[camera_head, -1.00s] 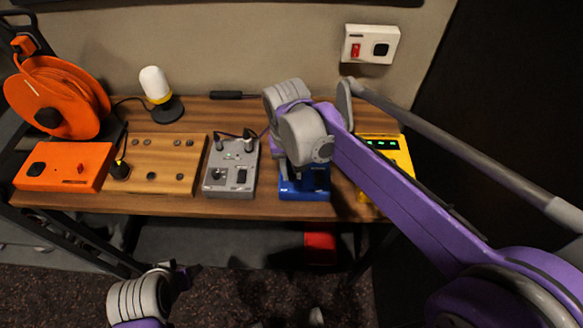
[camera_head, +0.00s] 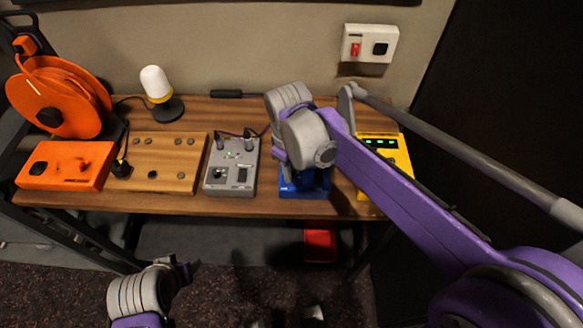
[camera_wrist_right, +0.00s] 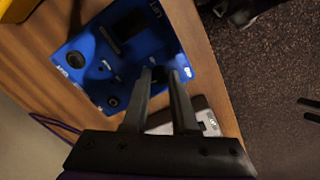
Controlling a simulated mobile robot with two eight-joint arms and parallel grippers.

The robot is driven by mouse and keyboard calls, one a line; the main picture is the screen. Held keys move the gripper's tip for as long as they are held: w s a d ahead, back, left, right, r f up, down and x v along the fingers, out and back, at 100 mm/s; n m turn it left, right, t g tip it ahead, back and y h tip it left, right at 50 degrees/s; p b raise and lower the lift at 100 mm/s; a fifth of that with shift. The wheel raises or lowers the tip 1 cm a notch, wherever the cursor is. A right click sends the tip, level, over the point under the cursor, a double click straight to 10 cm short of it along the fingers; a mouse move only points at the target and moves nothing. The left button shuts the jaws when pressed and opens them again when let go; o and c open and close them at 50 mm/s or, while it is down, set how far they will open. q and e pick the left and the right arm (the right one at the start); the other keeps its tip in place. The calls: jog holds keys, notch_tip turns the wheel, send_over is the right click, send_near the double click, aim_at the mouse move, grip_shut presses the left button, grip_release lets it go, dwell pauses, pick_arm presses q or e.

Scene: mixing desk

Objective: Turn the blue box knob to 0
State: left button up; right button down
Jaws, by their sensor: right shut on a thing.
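The blue box (camera_head: 302,190) stands on the desk, mostly behind my right wrist in the head view. In the right wrist view the blue box (camera_wrist_right: 98,62) shows its top, with a round socket, a dark panel and white markings. My right gripper (camera_wrist_right: 162,73) reaches down over the box's near side, its two fingers close together and shut on the blue box knob. The knob is hidden between and behind the fingertips, so its setting cannot be read. My left gripper (camera_head: 184,272) is low in the head view, away from the desk; its finger gap is unclear.
A grey box (camera_head: 231,168) stands left of the blue box, and a yellow box (camera_head: 388,153) with green lights stands right. An orange box (camera_head: 65,165), a cable reel (camera_head: 60,95), a wooden panel (camera_head: 155,163) and a white lamp (camera_head: 155,85) are further left.

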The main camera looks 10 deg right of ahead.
dwell(0.4)
jog(key=c, duration=0.7)
grip_release()
notch_tip(320, 180, up, 11)
jog(key=p, duration=0.1)
jog(key=shift+s+a, duration=0.2)
jog(key=shift+f, duration=0.15)
jog(key=s+d+f+m+t+p, duration=0.1)
jog(key=s+d+f+m+t, duration=0.1)
jog(key=s+f, duration=0.4)
jog(key=s+d+f+m+t+p, duration=0.1)
jog(key=s+d+f+m+t, duration=0.2)
jog(key=s+d+f+m, duration=0.2)
jog(key=s+f, duration=0.1)
jog(key=s, duration=0.2)
jog(key=shift+f+m, duration=0.15)
jog(key=shift+m, duration=0.25)
